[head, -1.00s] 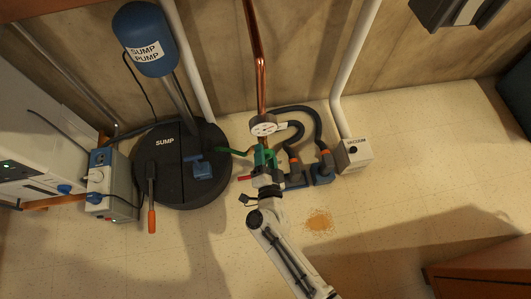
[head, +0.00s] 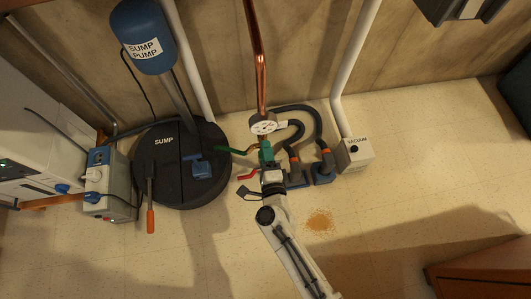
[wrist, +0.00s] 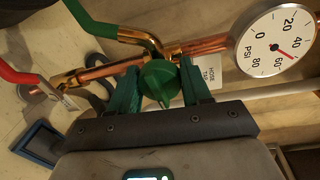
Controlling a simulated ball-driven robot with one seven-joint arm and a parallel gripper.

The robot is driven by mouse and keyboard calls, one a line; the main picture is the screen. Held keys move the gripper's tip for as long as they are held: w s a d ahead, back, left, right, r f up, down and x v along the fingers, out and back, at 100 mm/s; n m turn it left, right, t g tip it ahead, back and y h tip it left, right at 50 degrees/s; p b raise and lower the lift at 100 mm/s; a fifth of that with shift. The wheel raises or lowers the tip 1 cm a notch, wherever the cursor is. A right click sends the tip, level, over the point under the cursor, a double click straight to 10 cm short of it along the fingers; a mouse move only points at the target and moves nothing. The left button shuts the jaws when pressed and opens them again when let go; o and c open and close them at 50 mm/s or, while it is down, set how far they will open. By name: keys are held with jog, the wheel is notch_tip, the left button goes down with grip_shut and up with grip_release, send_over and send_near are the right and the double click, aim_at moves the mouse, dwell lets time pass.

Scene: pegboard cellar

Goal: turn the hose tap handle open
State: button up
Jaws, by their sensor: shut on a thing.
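The hose tap handle (wrist: 160,82) is a round green knob with a pointed ridge, on a copper pipe in the wrist view. A "HOSE TAP" tag (wrist: 208,76) hangs beside it. My gripper (wrist: 161,90) has its two dark green fingers on either side of the knob, shut on it. In the head view my gripper (head: 267,153) is at the pipework below the gauge, and I cannot make out the knob apart from the fingers there.
A pressure gauge (wrist: 275,43) sits close right of the tap. A green lever (wrist: 105,27) and a red lever (wrist: 20,75) are close on the left. In the head view, black hoses (head: 300,115) and the sump lid (head: 165,175) flank the pipe.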

jog(key=shift+m, duration=0.4)
jog(key=shift+f, duration=0.1)
jog(key=o, duration=1)
jog(key=shift+o, duration=0.2)
jog(key=p+v, duration=0.2)
jog(key=v, duration=0.9)
jog(key=shift+w, duration=0.1)
